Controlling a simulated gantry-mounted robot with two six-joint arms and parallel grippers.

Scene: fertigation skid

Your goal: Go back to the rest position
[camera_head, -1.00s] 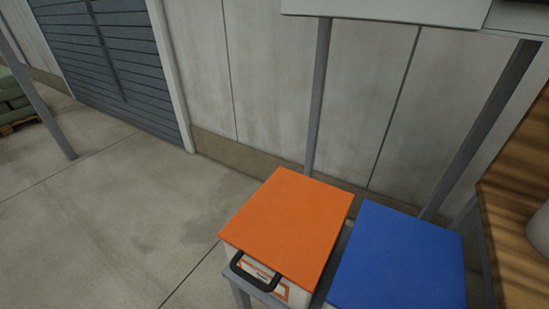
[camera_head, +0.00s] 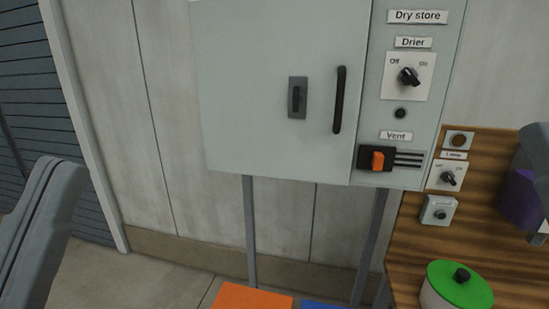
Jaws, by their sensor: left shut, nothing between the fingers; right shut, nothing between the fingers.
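A grey link of my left arm stands at the left edge of the head view, and its gripper is out of view. A grey part at the right edge looks like part of my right arm.
A wooden bench (camera_head: 405,265) at right holds a pot with a green lid (camera_head: 460,290) and a purple container (camera_head: 518,200). A lamp switch (camera_head: 447,177) is beside the cabinet. An orange lid (camera_head: 250,298) and a blue lid (camera_head: 325,305) show at the bottom edge.

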